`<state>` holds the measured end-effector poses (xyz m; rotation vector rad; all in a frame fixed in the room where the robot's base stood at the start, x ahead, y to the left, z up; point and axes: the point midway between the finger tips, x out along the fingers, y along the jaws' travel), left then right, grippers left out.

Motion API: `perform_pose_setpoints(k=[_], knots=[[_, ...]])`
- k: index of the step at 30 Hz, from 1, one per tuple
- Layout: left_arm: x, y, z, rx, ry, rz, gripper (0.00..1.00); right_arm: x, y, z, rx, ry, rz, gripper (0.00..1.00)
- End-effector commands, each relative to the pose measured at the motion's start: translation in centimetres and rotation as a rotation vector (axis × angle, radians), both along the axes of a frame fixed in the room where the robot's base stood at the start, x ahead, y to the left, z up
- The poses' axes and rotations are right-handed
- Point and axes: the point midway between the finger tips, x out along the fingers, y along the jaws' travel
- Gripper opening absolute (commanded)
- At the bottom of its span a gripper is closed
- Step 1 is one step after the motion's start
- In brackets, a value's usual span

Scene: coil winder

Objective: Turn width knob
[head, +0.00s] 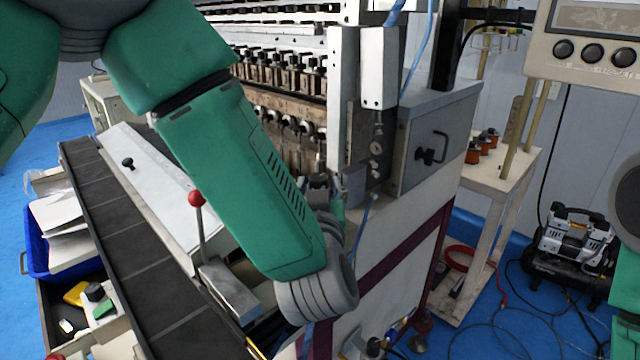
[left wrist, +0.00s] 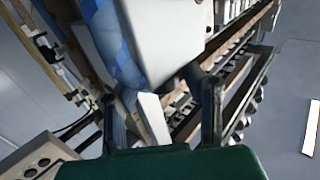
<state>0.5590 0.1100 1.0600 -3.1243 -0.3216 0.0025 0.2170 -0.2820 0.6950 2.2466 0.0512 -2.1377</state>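Small round knobs (head: 376,149) sit on the grey end block of the coil winder (head: 410,190). Three black knobs (head: 593,54) line a beige control box (head: 540,45) at the upper right. I cannot tell which one is the width knob. My left gripper (head: 330,192) is near the end block, just left of its small knobs and mostly hidden behind my green forearm. In the left wrist view its two fingers (left wrist: 162,105) stand apart with a white machine part beyond them, and nothing is clearly held. My right gripper is not in view.
A red-knobbed lever (head: 196,199) rises beside the dark slatted belt (head: 130,270). A grey box with a black handle (head: 431,150) is right of the end block. A compressor (head: 575,245) and hoses lie on the blue floor at right.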

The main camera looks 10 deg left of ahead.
Motion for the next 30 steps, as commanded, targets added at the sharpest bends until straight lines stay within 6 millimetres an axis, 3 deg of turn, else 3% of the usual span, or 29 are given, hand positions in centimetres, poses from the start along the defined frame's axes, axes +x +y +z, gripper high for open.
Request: perform_pose_setpoints(k=[12, 14, 15, 16, 30], knots=[[0.95, 0.06, 0.03, 0.001, 0.000, -0.002, 0.37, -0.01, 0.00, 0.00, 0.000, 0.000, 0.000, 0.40], [0.95, 0.06, 0.03, 0.001, -0.001, -0.002, 0.20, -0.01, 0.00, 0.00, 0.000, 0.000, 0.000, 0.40], [0.95, 0.05, 0.02, 0.001, 0.000, -0.002, 0.06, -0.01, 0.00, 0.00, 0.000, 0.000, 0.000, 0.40], [0.94, 0.04, 0.02, 0.001, 0.000, -0.002, 0.00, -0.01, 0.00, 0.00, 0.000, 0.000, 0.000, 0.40], [0.89, 0.12, 0.05, 0.002, 0.001, -0.087, 0.00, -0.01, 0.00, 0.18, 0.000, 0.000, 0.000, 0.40]])
